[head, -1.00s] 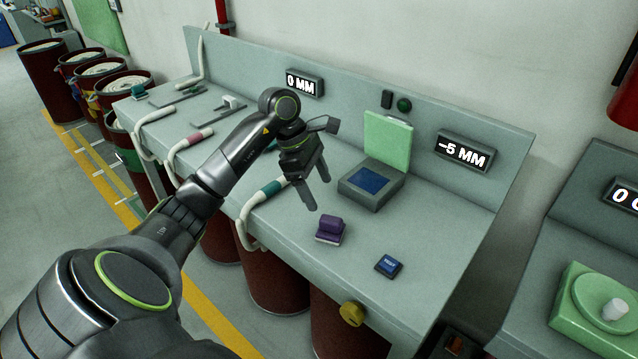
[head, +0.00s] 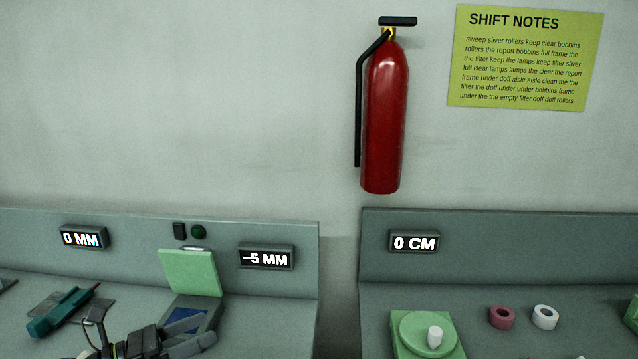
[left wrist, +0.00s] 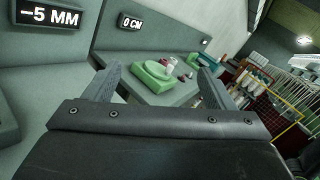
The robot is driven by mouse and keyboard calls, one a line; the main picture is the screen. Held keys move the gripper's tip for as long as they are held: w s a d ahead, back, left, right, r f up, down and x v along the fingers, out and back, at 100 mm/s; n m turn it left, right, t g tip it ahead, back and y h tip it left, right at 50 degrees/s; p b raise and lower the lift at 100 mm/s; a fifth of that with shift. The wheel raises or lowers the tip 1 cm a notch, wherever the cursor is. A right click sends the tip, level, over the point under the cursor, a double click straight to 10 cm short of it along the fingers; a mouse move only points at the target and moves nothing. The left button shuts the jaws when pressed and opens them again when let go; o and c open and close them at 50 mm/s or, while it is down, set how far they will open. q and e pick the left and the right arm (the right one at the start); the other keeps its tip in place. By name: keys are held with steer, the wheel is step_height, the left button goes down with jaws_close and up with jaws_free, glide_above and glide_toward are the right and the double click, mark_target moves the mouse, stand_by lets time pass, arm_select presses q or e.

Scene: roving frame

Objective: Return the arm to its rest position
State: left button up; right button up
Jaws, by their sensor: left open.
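My left gripper (head: 208,328) shows at the bottom left of the head view, with its fingers pointing right. It is in front of the lower part of the box with the blue panel and raised green lid (head: 188,272). In the left wrist view the two fingers of the gripper (left wrist: 155,72) stand wide apart. Nothing is between them up close; the other bench shows beyond. Most of my left arm is below the head picture. My right gripper is not in view.
The left bench (head: 290,312) has displays reading 0 MM (head: 83,238) and -5 MM (head: 266,257). Past a gap, the right bench (head: 470,270) holds a green box with a round dial (head: 426,335) and two rings. A red extinguisher (head: 385,120) hangs on the wall.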

arm_select(q)
steer(key=s+a+r+n+t+y, duration=0.1)
steer(key=a+n+t+y, duration=0.4)
steer(key=n, duration=0.5)
steer(key=s+a+r+n+t+y, duration=0.1)
steer(key=a+n+t+y, duration=0.2)
steer(key=n+t+y, duration=0.55)
steer(key=s+a+f+n+g+y, duration=0.45)
steer(key=f+n, duration=0.25)
steer(key=n, duration=0.2)
steer(key=s+a+f+n+g+y, duration=0.3)
steer(key=f+n+g, duration=0.3)
steer(key=n, duration=0.4)
steer(key=s+d+f+n+g+h, duration=0.25)
steer(key=s+f+g, duration=0.35)
steer(key=s, duration=0.4)
steer(key=s+d+f+n+g+h, duration=0.1)
steer(key=s+d+f+n+g, duration=0.3)
steer(key=s+f, duration=0.45)
step_height(320, 180, down, 26)
steer(key=s+a+b, duration=0.1)
steer(key=a+b, duration=0.1)
steer(key=s+d+f+g+b, duration=0.1)
steer(key=s+f+g, duration=0.1)
steer(key=s+f, duration=1.3)
steer(key=shift+d+f+h+b, duration=0.2)
steer(key=shift+f+h+b, duration=0.2)
steer(key=shift+f, duration=0.55)
